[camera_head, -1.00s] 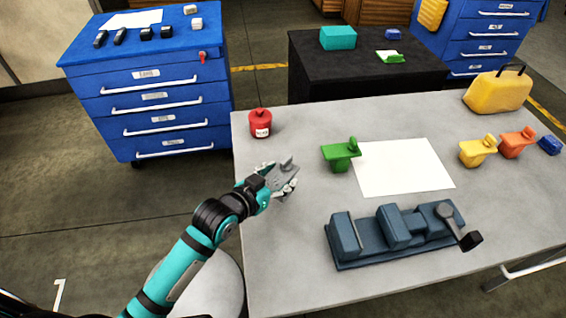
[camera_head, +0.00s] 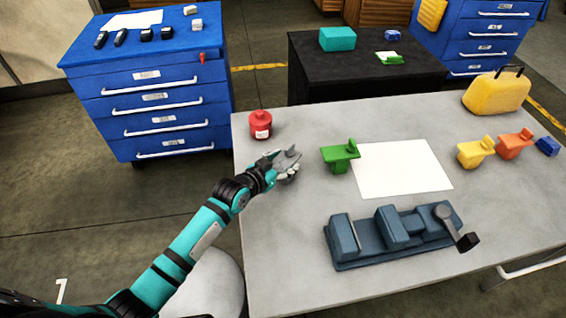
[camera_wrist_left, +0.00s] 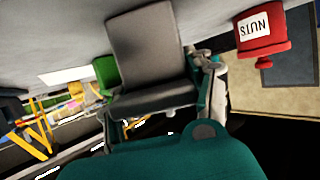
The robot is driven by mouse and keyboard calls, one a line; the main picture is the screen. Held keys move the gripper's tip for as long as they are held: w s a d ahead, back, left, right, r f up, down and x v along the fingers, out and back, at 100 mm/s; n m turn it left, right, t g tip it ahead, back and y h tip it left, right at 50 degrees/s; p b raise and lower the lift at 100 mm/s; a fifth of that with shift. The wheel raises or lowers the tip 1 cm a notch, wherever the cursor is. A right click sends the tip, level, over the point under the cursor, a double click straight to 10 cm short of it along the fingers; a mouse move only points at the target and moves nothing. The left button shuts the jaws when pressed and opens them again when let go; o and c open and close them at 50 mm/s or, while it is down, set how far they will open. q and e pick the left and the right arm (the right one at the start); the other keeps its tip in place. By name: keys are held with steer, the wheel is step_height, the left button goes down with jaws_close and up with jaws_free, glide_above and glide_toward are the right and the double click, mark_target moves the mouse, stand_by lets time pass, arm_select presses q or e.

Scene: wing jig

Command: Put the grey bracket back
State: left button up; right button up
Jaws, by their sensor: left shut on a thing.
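My left gripper (camera_head: 284,167) is over the left part of the grey table, shut on the grey bracket (camera_head: 288,157). In the left wrist view the bracket (camera_wrist_left: 146,50) is a flat grey plate with a thicker part between the fingers (camera_wrist_left: 155,92). The fingers hide part of it. I cannot tell whether the bracket touches the table. A green bracket (camera_head: 340,154) stands just right of the gripper, beside a white sheet (camera_head: 403,168). A yellow bracket (camera_head: 475,153) and an orange bracket (camera_head: 514,144) stand at the right. My right gripper is not in view.
A red pot (camera_head: 260,125), labelled NUTS in the wrist view (camera_wrist_left: 262,38), stands behind my gripper. A blue-grey vise (camera_head: 390,236) sits at the front. A yellow case (camera_head: 497,92) and blue block (camera_head: 547,146) are at the right. Bare tabletop (camera_head: 284,228) lies left of the vise.

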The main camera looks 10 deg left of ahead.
arm_select(q)
steer(key=o, duration=1)
steer(key=shift+f, duration=0.15)
steer(key=o, duration=0.5)
steer(key=shift+r, duration=0.2)
steer(key=v, duration=1.2)
steer(key=shift+r, duration=0.1)
